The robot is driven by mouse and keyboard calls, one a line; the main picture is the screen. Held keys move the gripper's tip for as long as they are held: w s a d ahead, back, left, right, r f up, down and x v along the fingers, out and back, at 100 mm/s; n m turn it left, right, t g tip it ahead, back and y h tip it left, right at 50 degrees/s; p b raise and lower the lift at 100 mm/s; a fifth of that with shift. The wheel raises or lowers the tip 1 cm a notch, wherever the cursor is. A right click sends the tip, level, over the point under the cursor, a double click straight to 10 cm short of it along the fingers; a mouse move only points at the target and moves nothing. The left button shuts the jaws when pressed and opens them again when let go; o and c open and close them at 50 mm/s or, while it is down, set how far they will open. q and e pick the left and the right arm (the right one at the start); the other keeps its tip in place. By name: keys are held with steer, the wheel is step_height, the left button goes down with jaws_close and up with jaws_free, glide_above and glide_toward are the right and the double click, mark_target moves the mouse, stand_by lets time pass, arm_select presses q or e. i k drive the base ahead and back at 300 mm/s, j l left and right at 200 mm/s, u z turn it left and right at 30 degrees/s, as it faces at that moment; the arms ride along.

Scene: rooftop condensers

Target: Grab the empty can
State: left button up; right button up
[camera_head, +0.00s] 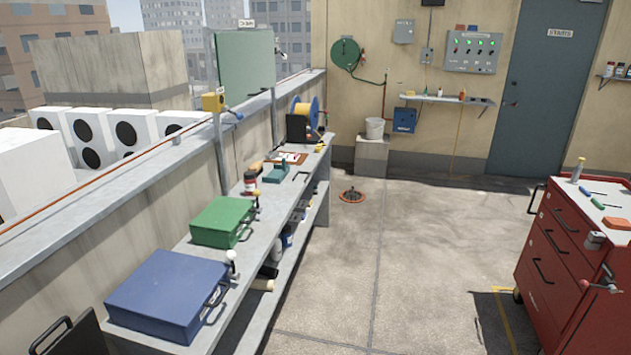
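A small red-and-white can-like container (251,182) stands upright on the long grey workbench (190,247), just behind the green case (222,221). From here I cannot tell whether it is empty. A slim pale can or bottle (577,170) stands on top of the red tool cabinet (560,262) at the right. Neither of my grippers shows in the head view.
A blue case (168,294) lies on the bench's near end. An orange ring-shaped object (351,196) lies on the floor. The concrete floor between bench and cabinet is mostly clear.

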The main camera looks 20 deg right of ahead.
mark_target(250, 176)
steer(key=i+l+u, duration=0.15)
steer(key=u, duration=0.6)
steer(key=i+l+u, duration=0.25)
steer(key=l, duration=0.2)
steer(key=i+l+u, duration=0.1)
steer(key=l+u, duration=0.15)
steer(key=l, duration=0.25)
steer(key=i+l+u, duration=0.1)
steer(key=l+u, duration=0.15)
steer(key=l, duration=0.25)
steer(key=l+u, duration=0.25)
steer(key=l, duration=0.3)
